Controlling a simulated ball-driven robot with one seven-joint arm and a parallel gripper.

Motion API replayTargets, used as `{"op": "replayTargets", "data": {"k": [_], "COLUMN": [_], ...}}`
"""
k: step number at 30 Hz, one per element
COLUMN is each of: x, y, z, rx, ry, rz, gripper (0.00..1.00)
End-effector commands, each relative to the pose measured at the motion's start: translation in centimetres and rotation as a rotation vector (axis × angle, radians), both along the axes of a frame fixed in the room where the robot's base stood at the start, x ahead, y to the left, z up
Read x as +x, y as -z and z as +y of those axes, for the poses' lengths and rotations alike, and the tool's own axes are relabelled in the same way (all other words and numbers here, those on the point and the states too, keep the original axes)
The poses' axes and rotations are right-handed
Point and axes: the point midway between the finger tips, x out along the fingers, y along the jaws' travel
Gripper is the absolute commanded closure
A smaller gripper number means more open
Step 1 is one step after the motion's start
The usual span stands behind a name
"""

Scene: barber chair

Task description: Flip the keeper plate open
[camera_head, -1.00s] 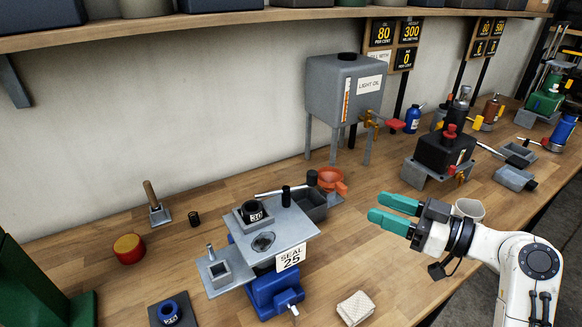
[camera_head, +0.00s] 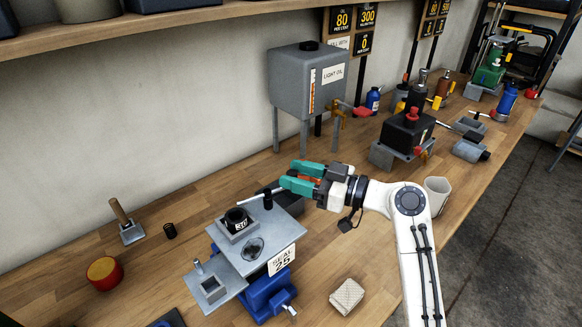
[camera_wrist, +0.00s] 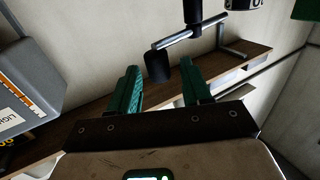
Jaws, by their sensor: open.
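A grey metal fixture (camera_head: 278,230) sits on a blue vise (camera_head: 268,292), with a "SEAL 25" tag on its front. Its flat top carries a dark round opening and a raised square block holding a black ring (camera_head: 236,218). A metal rod (camera_head: 250,200) with black grips lies along its back edge. I cannot tell which part is the keeper plate. My gripper (camera_head: 287,174) is open and empty, its teal fingers just behind and right of the rod. In the wrist view the rod (camera_wrist: 188,36) and a black grip (camera_wrist: 158,67) appear beyond my open fingers.
A light oil tank (camera_head: 300,85) on legs stands behind the gripper. A dark pump unit (camera_head: 405,135) is to the right. A white cup (camera_head: 436,194) is beside my arm, and a folded cloth (camera_head: 347,296) lies in front. A red tin (camera_head: 104,272) is at left.

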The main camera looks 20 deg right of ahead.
Motion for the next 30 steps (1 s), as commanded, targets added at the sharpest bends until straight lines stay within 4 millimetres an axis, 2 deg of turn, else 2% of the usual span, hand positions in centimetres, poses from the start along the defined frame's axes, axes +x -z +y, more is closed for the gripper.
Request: {"op": "replayTargets", "data": {"k": [6,15,30], "x": [1.11,1.20,1.18], "y": [-0.02,0.06,0.04], "z": [1.05,1.14,1.12], "rx": [-0.001,-0.001,-0.001], "ry": [0.000,0.001,0.001], "rz": [0.001,0.001,0.001], "gripper": [0.52,0.53,1.00]}}
